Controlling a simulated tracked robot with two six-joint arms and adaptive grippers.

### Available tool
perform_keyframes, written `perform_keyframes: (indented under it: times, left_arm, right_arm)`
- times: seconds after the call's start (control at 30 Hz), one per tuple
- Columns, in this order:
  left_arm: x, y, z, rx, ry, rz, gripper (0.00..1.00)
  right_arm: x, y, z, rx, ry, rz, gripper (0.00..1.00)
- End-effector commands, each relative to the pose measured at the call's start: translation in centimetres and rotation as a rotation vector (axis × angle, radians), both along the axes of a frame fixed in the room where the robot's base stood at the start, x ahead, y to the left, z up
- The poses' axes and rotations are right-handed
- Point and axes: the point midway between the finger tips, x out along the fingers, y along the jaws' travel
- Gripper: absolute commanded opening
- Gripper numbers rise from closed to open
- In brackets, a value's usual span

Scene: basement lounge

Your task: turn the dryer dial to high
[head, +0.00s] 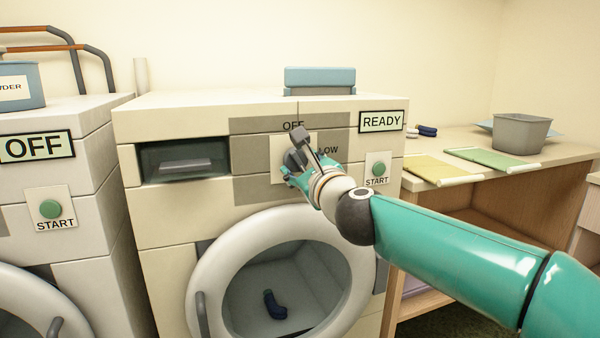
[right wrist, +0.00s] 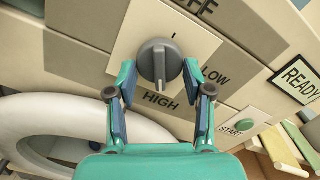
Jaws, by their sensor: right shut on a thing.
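The dryer (head: 160,228) has a grey dial (head: 293,158) on its control panel, partly hidden by my right gripper (head: 298,165). In the right wrist view the round dial (right wrist: 159,62) has a raised grip bar, one end of it toward the HIGH label (right wrist: 161,99). I cannot tell which end is the pointer. The LOW label (right wrist: 215,75) is to its right and OFF is above right. My right gripper (right wrist: 160,92) is shut on the dial, one finger on each side. My left gripper is not in view.
The dryer's READY sign (head: 381,121) and green START button (head: 379,169) are right of the dial. The round door (head: 215,235) is below, with a dark blue sock (head: 274,305) inside. A second machine (head: 60,195) stands left. A table (head: 470,150) with cloths is right.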

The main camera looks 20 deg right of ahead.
Motion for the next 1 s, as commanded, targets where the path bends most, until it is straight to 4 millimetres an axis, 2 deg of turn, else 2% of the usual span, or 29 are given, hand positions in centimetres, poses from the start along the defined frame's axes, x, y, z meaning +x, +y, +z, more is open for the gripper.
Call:
perform_keyframes:
  times: [0.03,0.33,0.9,0.93,1.0]
  left_arm:
    - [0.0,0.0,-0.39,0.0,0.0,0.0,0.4]
    - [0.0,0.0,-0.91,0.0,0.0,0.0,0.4]
    - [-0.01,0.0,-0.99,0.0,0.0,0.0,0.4]
    - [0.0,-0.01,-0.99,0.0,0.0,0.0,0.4]
    - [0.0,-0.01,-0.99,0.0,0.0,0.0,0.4]
  right_arm:
    - [0.14,-0.06,-0.86,0.032,0.012,-0.003,0.16]
    - [0.18,0.06,-0.9,0.171,0.019,-0.003,0.16]
    - [0.2,0.17,-0.86,0.204,0.021,-0.002,0.16]
    - [0.2,0.17,-0.86,0.204,0.021,-0.002,0.56]
    - [0.19,0.18,-0.79,0.203,0.02,-0.001,0.67]
